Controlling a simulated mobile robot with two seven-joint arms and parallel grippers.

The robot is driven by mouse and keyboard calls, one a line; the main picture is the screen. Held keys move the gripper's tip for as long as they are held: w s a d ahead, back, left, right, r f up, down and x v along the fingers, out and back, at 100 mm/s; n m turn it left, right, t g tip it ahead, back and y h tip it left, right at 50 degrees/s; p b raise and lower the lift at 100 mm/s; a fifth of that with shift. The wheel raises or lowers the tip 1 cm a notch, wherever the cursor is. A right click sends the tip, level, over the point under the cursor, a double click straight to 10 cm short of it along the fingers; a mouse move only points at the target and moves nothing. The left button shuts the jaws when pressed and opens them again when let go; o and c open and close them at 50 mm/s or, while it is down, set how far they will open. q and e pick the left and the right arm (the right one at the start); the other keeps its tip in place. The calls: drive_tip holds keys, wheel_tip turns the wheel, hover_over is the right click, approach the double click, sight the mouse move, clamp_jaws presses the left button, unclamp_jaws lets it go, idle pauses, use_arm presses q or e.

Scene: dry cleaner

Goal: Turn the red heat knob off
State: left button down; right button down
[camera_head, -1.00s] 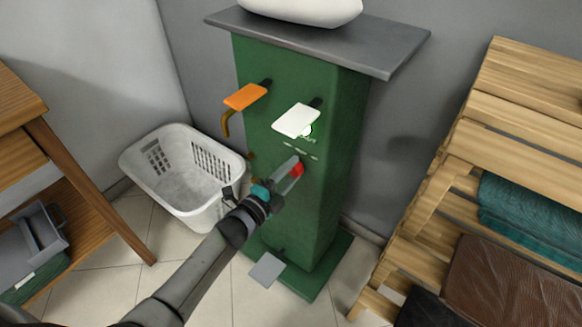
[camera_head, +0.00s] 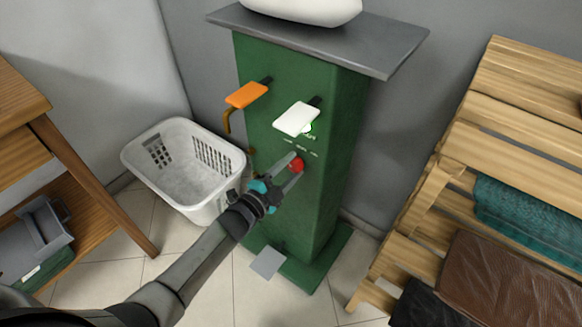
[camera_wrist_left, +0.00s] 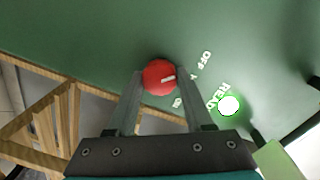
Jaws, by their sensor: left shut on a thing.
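The red heat knob (camera_head: 297,164) is on the front of the green press column (camera_head: 330,190). My left gripper (camera_head: 293,168) has its two fingers on either side of the knob and is shut on it. In the left wrist view the round red knob (camera_wrist_left: 159,77) sits between the fingertips, with a pale pointer mark on its face. White lettering, including "OFF" and "READY", is on the green panel beside it. A lit round green-white lamp (camera_wrist_left: 229,105) is by "READY". My right gripper is not in view.
An orange lever (camera_head: 247,95) and a white lever (camera_head: 296,119) stick out above the knob. A grey pedal (camera_head: 267,263) is near the column's base. A white basket (camera_head: 190,180) stands left, a wooden slatted rack (camera_head: 440,190) right.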

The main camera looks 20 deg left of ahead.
use_arm(q)
drive_tip(key=shift+f, duration=0.1)
drive_tip(key=shift+c, duration=1.5)
unclamp_jaws()
drive_tip(key=shift+s, duration=0.2)
drive_tip(key=shift+s+a, duration=0.1)
drive_tip(key=shift+s, duration=0.15)
drive_tip(key=p+v, duration=0.4)
drive_tip(key=v, duration=1)
drive_tip(key=shift+s, duration=0.2)
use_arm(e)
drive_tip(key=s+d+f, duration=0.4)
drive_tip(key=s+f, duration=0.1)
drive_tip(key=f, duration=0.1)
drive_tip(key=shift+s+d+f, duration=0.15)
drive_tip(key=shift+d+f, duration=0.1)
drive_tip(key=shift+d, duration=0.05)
use_arm(q)
drive_tip(key=shift+a, duration=0.1)
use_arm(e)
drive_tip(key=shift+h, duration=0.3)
